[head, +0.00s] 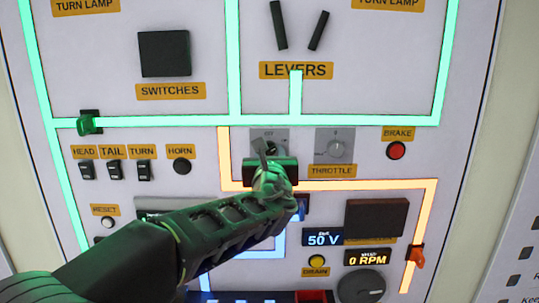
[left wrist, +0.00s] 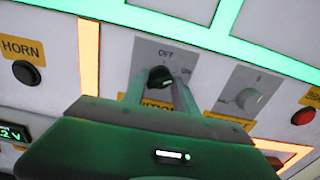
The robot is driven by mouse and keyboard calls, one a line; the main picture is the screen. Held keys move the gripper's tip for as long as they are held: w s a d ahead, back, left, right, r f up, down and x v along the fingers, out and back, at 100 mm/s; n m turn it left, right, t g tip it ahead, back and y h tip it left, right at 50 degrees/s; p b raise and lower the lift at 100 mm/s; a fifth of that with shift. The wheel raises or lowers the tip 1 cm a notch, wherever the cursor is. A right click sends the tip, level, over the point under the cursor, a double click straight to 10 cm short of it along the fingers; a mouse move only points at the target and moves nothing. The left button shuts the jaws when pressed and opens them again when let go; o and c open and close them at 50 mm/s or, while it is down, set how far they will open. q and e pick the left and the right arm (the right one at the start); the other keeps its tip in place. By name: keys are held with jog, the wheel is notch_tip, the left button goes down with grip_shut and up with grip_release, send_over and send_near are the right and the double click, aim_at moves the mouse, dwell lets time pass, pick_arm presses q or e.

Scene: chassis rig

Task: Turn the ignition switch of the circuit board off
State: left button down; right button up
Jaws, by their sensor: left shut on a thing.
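The ignition switch is a black rotary knob on a grey plate, right of centre in the upper part of the left wrist view (left wrist: 161,77). Its plate reads OFF at the top and ON at the upper right. A small pale mark on the knob faces right; its exact setting is hard to tell. My left gripper (left wrist: 160,88) has one finger on each side of the knob and is shut on it. In the head view the left gripper (head: 267,149) covers most of the switch plate (head: 283,136). The label under the knob is mostly hidden. My right gripper is not in view.
The throttle knob (head: 340,148) sits just right of the ignition switch, with the red brake button (head: 397,151) further right. The black horn button (head: 182,166) and several small switches are on the left. The levers (head: 318,31) are above. A display reads 50 V (head: 323,240).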

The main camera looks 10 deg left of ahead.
pick_arm(q)
jog(key=shift+f+n+b, duration=0.2)
jog(key=shift+n+b, duration=0.4)
jog(key=shift+b, duration=0.35)
jog(key=n+b, duration=0.7)
jog(key=b, duration=0.2)
jog(key=shift+d+r+n+b, duration=0.1)
jog(key=shift+r+n+b, duration=0.1)
jog(key=shift+n+b, duration=1.4)
jog(key=c, duration=1)
grip_release()
jog(key=shift+c, duration=0.2)
